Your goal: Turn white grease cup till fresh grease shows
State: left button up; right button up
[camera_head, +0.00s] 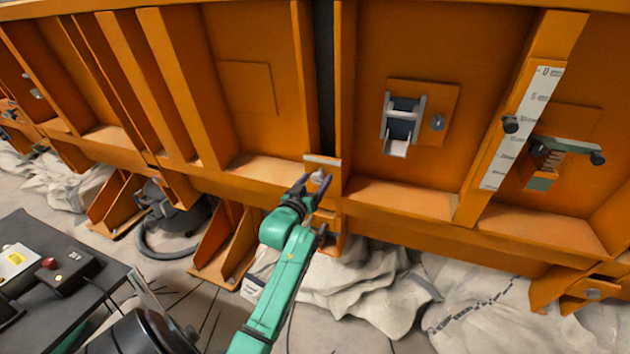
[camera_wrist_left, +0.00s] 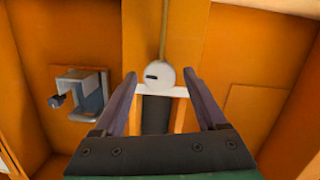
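The white grease cup (camera_wrist_left: 158,75) shows as a round white cap with a short dark mark, in front of a pale bracket (camera_wrist_left: 157,91) on the orange frame. In the head view the cup (camera_head: 318,176) is small and partly hidden by my left gripper (camera_head: 315,183). My left gripper (camera_wrist_left: 160,77) is open, with one finger on each side of the cup. In the left wrist view a gap shows between the cup and each finger. No fresh grease can be made out. My right gripper is in neither view.
Orange ribs and ledges surround the cup. A grey latch (camera_head: 401,124), a white scale (camera_head: 522,127) and a green-handled part (camera_head: 566,149) are to the right. A dark table (camera_head: 50,225) with a control box (camera_head: 67,271) stands at left.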

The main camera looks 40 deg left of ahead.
pick_arm(q)
grip_shut()
jog(key=shift+m+y, duration=0.5)
jog(key=shift+m, duration=0.4)
jog(key=shift+d+f+m+g+y, duration=0.15)
jog(key=shift+m+g+y, duration=0.15)
jog(key=shift+m, duration=0.8)
jog(key=m+y+b, duration=0.1)
jog(key=m+b, duration=0.1)
jog(key=m, duration=0.1)
jog(key=shift+w, duration=0.1)
jog(key=shift+d+m+b, duration=0.1)
jog(key=shift+m+b, duration=0.5)
jog(key=shift+m, duration=0.3)
